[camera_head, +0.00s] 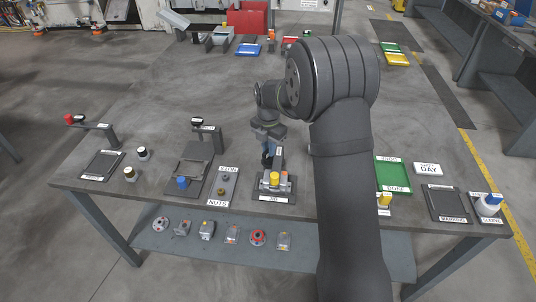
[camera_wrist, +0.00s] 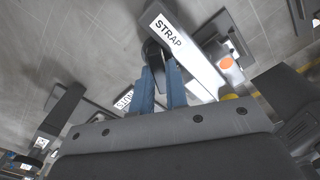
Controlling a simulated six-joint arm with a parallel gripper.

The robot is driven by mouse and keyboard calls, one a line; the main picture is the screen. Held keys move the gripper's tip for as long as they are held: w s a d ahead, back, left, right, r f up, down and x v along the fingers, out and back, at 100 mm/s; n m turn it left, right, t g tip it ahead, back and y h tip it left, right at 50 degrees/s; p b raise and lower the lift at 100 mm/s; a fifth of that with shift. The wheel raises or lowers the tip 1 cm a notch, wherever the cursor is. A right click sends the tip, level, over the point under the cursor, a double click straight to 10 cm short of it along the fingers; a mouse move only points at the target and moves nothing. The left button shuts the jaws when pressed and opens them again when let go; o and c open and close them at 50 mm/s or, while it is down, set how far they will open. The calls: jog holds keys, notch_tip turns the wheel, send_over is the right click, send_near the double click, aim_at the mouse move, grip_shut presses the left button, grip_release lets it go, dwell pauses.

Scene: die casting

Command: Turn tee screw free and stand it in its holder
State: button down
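My gripper (camera_head: 267,160) points down at the fixture (camera_head: 262,197) near the table's front middle. In the wrist view its two blue fingers (camera_wrist: 162,88) have a narrow gap between them. A dark rounded part (camera_wrist: 153,50) is at the fingertips, beside a pale bar labelled STRAP (camera_wrist: 185,50). It may be the tee screw, but I cannot tell for sure. Whether the fingers grip it is hidden. A yellow cylinder (camera_head: 274,178) stands on the fixture, right by the gripper. I cannot make out which stand is the tee screw's holder.
A nuts plate (camera_head: 230,176) and a fixture with a blue knob (camera_head: 183,182) stand left of the gripper. A green tray (camera_head: 393,172) and a dark tray (camera_head: 447,203) are to the right. The table behind the gripper is mostly clear.

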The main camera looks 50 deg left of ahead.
jog(key=n, duration=0.6)
dwell(0.3)
jog(key=c, duration=1.3)
grip_release()
jog(key=shift+c, duration=0.2)
notch_tip(320, 180, up, 9)
jog(key=shift+c, duration=0.5)
